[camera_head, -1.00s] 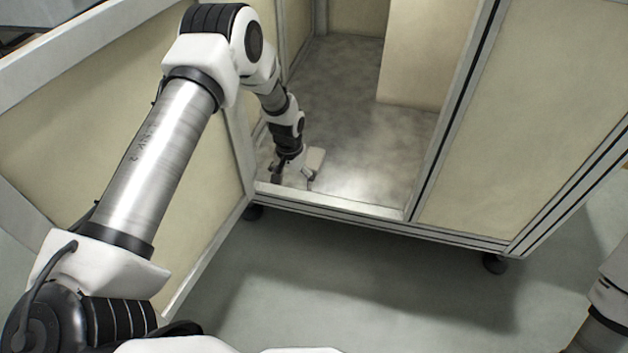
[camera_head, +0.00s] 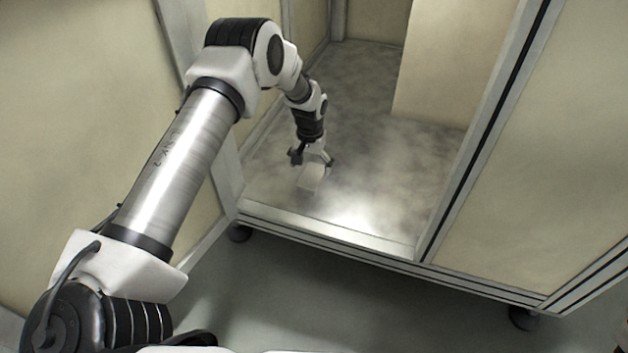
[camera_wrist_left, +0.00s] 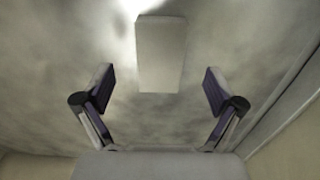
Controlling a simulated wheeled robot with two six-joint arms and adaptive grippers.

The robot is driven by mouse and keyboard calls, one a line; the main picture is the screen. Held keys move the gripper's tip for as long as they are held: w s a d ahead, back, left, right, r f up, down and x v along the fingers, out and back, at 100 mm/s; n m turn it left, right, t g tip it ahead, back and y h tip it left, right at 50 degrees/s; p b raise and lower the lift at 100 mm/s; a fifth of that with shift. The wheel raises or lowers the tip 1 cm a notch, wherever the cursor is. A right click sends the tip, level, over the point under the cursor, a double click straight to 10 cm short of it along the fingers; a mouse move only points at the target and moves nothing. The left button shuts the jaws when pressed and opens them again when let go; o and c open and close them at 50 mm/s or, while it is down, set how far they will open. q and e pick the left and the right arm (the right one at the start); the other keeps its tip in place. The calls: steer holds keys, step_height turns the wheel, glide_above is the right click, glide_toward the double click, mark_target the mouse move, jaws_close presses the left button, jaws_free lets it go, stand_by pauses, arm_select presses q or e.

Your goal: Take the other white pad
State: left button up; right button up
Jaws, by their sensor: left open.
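A white pad (camera_head: 313,178) lies on the grey floor of the open cabinet, near its front sill. It also shows in the left wrist view as a pale rectangular block (camera_wrist_left: 160,52). My left gripper (camera_head: 312,161) reaches down inside the cabinet, just behind the pad. In the left wrist view my left gripper (camera_wrist_left: 158,78) is open and empty. The pad lies ahead of the gap between its two fingers, roughly centred, with room on both sides. No finger appears to touch it.
The cabinet's metal front sill (camera_head: 330,232) runs close in front of the pad. A cream side panel (camera_head: 190,190) is to the left, and a pale block-like wall (camera_head: 440,70) is at the back right. The grey cabinet floor (camera_head: 385,170) to the right is clear.

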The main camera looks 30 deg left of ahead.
mark_target(310, 178)
arm_select(q)
step_height(310, 178, down, 5)
steer(key=b, duration=0.2)
steer(key=shift+r+b, duration=0.15)
steer(key=shift+b, duration=0.2)
steer(key=shift+r, duration=0.2)
steer(key=c, duration=1)
steer(key=shift+c, duration=0.2)
steer(key=shift+r, duration=0.1)
